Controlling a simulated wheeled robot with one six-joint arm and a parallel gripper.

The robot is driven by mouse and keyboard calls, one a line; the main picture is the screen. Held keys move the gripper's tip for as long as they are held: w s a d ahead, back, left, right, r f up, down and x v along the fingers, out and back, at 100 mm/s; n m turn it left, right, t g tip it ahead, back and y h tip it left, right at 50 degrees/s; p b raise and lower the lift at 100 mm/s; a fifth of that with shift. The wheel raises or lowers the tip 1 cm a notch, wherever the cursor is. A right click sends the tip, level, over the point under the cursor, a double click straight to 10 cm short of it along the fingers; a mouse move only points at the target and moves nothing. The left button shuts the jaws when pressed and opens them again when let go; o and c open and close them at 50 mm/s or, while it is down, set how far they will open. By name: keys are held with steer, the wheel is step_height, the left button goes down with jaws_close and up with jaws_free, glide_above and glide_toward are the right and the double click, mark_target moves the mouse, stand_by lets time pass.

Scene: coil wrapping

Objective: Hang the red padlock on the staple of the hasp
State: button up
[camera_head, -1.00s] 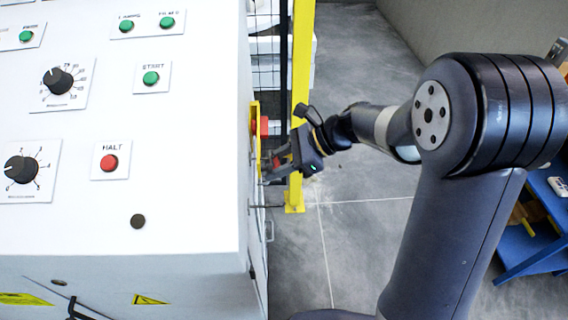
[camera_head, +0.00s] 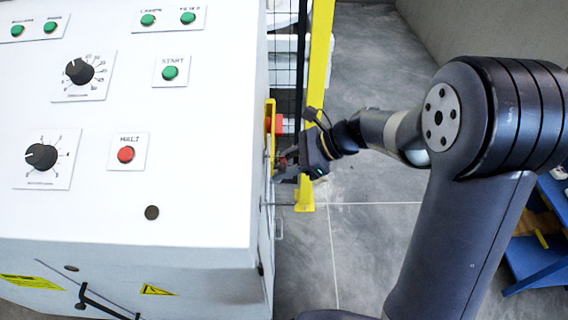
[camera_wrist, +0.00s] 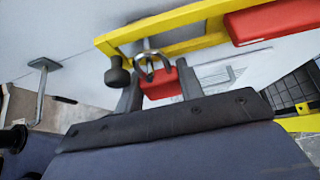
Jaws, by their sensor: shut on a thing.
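The red padlock (camera_wrist: 162,84) is between the fingers of my gripper (camera_wrist: 157,84), which is shut on it. Its grey shackle (camera_wrist: 141,70) points up and away from the gripper, toward a yellow frame (camera_wrist: 180,20) on the cabinet side. A small metal staple (camera_wrist: 147,45) sticks out from that frame. In the wrist view the shackle overlaps the staple's end; I cannot tell whether it is around it or just in front. In the head view my gripper (camera_head: 288,162) is close beside the cabinet's right side, and the padlock is mostly hidden.
A red block (camera_wrist: 265,22) sits on the yellow frame, right of the staple. A metal handle (camera_wrist: 42,75) sticks out at the left. The white cabinet (camera_head: 200,215) fills the left of the head view; a yellow post (camera_head: 318,70) stands behind my gripper.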

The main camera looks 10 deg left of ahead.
steer(key=o, duration=1.1)
steer(key=shift+o, duration=0.2)
steer(key=shift+d, duration=0.1)
steer(key=p+v, duration=0.1)
steer(key=v, duration=0.9)
steer(key=shift+d+r, duration=0.25)
steer(key=b+x, duration=0.1)
steer(key=x, duration=1)
steer(key=shift+w+d+r, duration=0.2)
steer(key=shift+d+r, duration=0.1)
steer(key=shift+d, duration=0.05)
steer(key=shift+d+r, duration=0.2)
steer(key=shift+d, duration=0.15)
